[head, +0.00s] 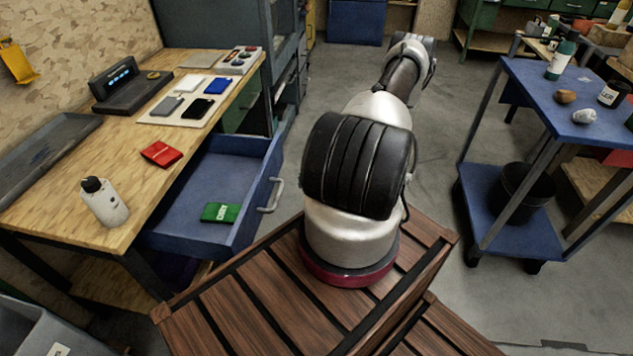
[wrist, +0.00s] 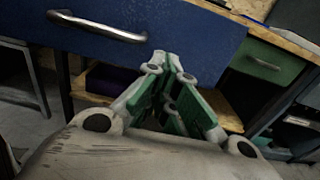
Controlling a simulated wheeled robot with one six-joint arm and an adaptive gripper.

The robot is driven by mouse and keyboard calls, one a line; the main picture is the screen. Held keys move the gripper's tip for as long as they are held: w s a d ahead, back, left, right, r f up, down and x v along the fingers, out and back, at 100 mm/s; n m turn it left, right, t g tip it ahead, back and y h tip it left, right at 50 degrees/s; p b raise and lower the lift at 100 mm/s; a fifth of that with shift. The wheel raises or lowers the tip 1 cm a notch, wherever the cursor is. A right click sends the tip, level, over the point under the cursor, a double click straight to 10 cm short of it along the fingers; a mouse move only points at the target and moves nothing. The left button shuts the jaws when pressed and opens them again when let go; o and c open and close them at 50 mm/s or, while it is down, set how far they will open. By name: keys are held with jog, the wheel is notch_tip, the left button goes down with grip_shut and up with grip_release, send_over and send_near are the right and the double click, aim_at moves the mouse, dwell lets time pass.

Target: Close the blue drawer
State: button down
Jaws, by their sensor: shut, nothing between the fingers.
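The blue drawer (head: 205,178) stands pulled out from under the wooden workbench in the head view, with a silver handle (head: 271,196) on its front. A small green box (head: 220,212) lies inside it. In the wrist view the drawer's blue front (wrist: 200,35) fills the top, with the handle (wrist: 98,25) at upper left. My gripper (wrist: 170,62) is shut and empty, its fingertips over the lower part of the drawer front, right of the handle. I cannot tell whether they touch it. The gripper is not made out in the head view.
The workbench (head: 135,135) carries a red box (head: 161,153), a white bottle (head: 105,202) and a tray of small items. A closed green drawer (wrist: 268,62) is right of the blue one. A blue cart (head: 520,90) stands at right. Grey floor is free between.

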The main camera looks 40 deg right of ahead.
aim_at(273, 176)
jog(key=x, duration=0.7)
jog(key=shift+w+a, duration=0.25)
jog(key=shift+w, duration=0.1)
jog(key=shift+w+a, duration=0.1)
jog(key=shift+w, duration=0.05)
